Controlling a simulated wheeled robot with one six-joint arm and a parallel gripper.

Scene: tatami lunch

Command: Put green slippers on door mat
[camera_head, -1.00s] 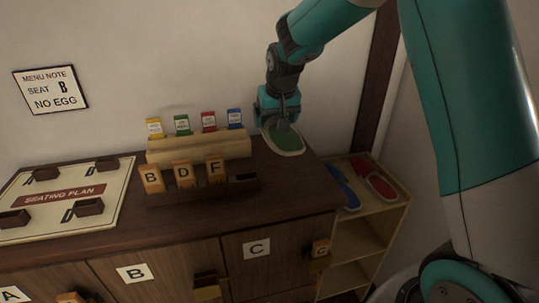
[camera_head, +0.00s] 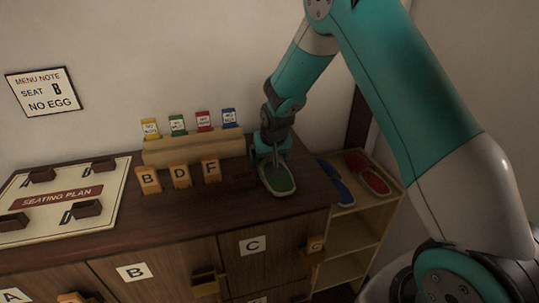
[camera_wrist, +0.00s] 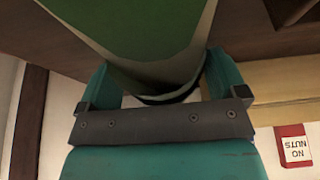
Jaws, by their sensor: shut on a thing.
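My gripper (camera_head: 268,158) is at the right part of the cabinet top in the head view. It is shut on a green slipper (camera_head: 277,180) with a pale rim, held by one end. The slipper also fills the upper middle of the wrist view (camera_wrist: 150,50), between the two teal fingers. I cannot tell whether the slipper touches the cabinet top. No second green slipper and no door mat can be made out in view.
A wooden shelf (camera_head: 347,232) at the right holds blue slippers (camera_head: 341,190) and red slippers (camera_head: 372,178) on top. Left of my gripper stand a wooden card holder (camera_head: 195,150) with coloured cards and tiles B, D, F. A seating plan board (camera_head: 110,200) lies further left.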

